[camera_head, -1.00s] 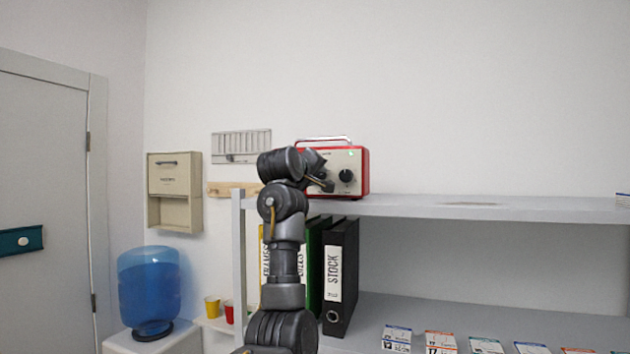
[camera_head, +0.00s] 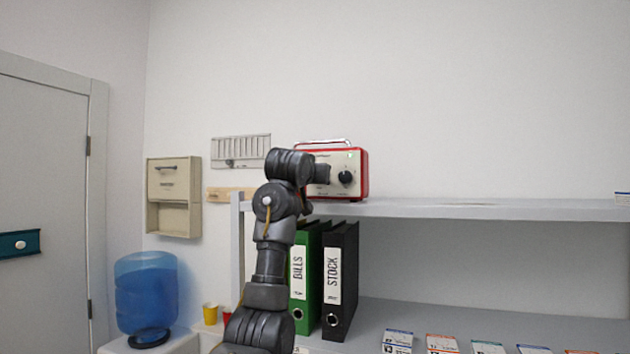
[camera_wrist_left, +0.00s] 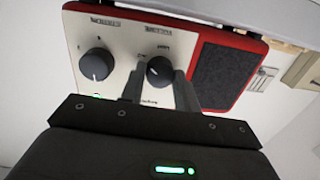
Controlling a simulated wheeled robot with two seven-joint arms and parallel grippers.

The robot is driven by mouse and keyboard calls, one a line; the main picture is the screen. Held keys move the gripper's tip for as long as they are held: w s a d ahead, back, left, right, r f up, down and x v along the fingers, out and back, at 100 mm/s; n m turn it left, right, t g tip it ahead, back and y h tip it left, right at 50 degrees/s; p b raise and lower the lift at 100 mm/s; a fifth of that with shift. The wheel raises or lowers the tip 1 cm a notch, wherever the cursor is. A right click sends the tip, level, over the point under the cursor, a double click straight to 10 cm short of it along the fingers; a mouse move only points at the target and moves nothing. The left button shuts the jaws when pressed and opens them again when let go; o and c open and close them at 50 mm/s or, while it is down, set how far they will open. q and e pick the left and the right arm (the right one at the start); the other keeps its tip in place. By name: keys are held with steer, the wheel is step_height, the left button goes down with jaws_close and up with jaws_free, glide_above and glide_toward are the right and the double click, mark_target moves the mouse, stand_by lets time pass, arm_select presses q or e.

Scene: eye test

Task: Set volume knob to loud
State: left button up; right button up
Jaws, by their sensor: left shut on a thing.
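A red radio (camera_head: 362,174) with a cream front and a top handle stands on the upper shelf's left end. In the left wrist view the radio (camera_wrist_left: 236,98) shows two black knobs beside a dark speaker grille. My left gripper (camera_wrist_left: 159,76) is shut on the knob nearer the grille (camera_wrist_left: 160,67), one finger on each side. The other knob (camera_wrist_left: 96,64) is free; it also shows in the head view (camera_head: 345,178). The small print around the knobs is too blurred to read. In the head view my left gripper (camera_head: 321,175) hides the held knob. My right gripper is not in view.
The grey upper shelf (camera_head: 480,208) is mostly clear to the right. Below stand a green binder (camera_head: 302,275) and a black binder (camera_head: 340,280), with several small cards beyond. A blue water bottle (camera_head: 147,292) and cups (camera_head: 210,313) are at the lower left.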

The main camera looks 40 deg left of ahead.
arm_select(q)
steer(key=m, duration=0.4)
steer(key=shift+f, duration=0.25)
steer(key=m, duration=0.5)
steer(key=shift+y+b, duration=0.3)
steer(key=shift+y, duration=0.1)
steer(key=o, duration=1)
steer(key=shift+r, duration=0.1)
steer(key=shift+t, duration=0.3)
